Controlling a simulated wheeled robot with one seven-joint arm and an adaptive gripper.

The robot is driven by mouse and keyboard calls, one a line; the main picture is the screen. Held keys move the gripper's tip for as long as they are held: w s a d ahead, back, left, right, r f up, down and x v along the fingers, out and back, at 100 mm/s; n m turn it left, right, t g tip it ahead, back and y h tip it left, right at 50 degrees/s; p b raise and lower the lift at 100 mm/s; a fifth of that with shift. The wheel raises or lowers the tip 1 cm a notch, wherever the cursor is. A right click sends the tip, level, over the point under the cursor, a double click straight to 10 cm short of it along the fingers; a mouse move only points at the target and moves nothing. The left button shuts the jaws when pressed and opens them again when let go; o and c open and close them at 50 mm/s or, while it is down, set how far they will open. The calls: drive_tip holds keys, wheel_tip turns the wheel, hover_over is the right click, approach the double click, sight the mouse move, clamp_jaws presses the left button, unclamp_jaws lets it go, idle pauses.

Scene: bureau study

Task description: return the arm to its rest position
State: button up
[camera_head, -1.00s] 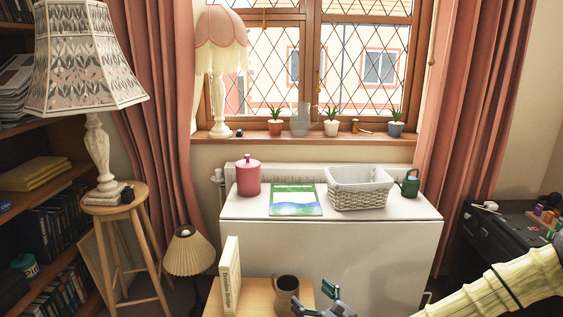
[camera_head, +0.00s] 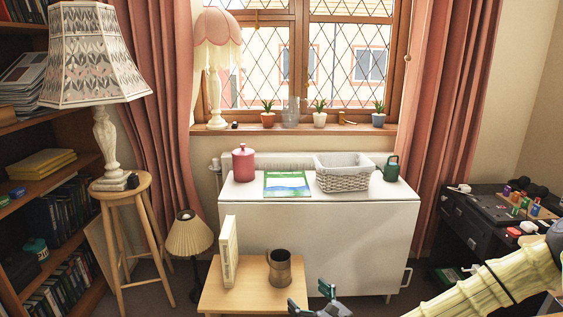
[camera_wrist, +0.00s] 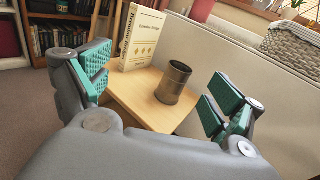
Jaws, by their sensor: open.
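My gripper (camera_head: 313,302) is at the bottom edge of the head view, right of a small wooden table (camera_head: 240,295), with my arm reaching in from the right. In the wrist view my gripper (camera_wrist: 158,95) is open, its green-padded fingers wide apart with nothing between them. Beyond the fingers, a brown mug (camera_head: 280,268) stands upright on the small table, apart from the gripper; it also shows in the wrist view (camera_wrist: 173,84). A cream book (camera_head: 229,250) stands upright on the table, left of the mug.
A white cabinet (camera_head: 320,235) behind the table bears a red canister (camera_head: 243,164), a magazine (camera_head: 287,184), a wicker basket (camera_head: 343,181) and a green watering can (camera_head: 391,168). A stool with a lamp stands left. A dark desk (camera_head: 480,235) with small items is at right.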

drive_tip(key=s+a+f+n+g+h+b, duration=0.15)
drive_tip(key=s+f+n+g, duration=0.25)
drive_tip(key=s+f+n, duration=0.55)
drive_tip(key=s+f+n+g+h+b, duration=0.2)
drive_tip(key=s+f+n+g+b, duration=0.15)
drive_tip(key=s+f, duration=1)
drive_tip(key=s+d+f+n+g+h+b, duration=0.3)
drive_tip(key=s+d+f+n+g+h, duration=0.1)
drive_tip(key=s+d+f+n, duration=0.45)
drive_tip(key=s+d+f+n+g+h+b, duration=0.2)
drive_tip(key=s+d+f+n+g+h, duration=0.1)
drive_tip(key=s+d+n, duration=0.45)
wheel_tip(320, 180, up, 26)
drive_tip(key=s+m+p, duration=0.1)
drive_tip(key=p, duration=2.5)
drive_tip(key=shift+s+d+f, duration=0.25)
drive_tip(key=shift+s+d, duration=0.05)
drive_tip(key=shift+s, duration=0.05)
drive_tip(key=shift+t, duration=0.25)
